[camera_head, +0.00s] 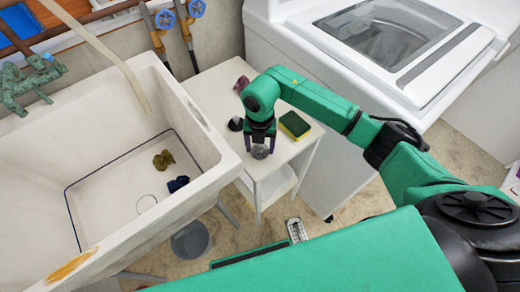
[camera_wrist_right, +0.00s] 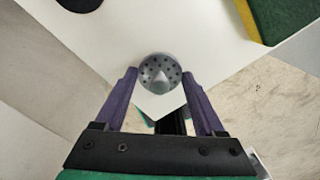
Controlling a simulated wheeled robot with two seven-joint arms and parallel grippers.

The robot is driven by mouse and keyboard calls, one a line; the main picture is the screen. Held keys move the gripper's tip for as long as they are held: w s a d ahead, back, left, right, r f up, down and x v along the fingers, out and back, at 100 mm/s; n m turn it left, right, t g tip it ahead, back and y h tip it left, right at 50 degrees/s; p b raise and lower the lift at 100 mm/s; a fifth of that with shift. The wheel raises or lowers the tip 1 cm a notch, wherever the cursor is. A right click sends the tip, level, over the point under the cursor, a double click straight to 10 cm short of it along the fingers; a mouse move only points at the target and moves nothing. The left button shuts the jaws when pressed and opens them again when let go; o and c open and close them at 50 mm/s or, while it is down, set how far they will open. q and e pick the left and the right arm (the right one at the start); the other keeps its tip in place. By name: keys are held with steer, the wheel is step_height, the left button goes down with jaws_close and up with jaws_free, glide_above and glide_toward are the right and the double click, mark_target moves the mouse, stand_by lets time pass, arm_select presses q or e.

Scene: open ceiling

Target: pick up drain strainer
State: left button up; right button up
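The drain strainer (camera_head: 260,152) is a small round grey piece with holes, near the front corner of the small white table (camera_head: 215,92). In the right wrist view the strainer (camera_wrist_right: 160,74) shows its perforated face and a central knob. My right gripper (camera_head: 260,142) points down over it, its purple fingers apart. In the wrist view the right gripper's fingertips (camera_wrist_right: 158,72) lie to the left and right of the strainer. I cannot tell whether they touch it. My left gripper is not in view.
A green and yellow sponge (camera_head: 294,125) lies right of the gripper. A dark object (camera_head: 236,124) and a crumpled reddish item (camera_head: 241,84) are on the table too. The deep sink (camera_head: 100,240) stands left, a white washer (camera_head: 400,40) back right, a grey bucket (camera_head: 190,241) below.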

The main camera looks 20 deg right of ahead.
steer(key=shift+c, duration=0.8)
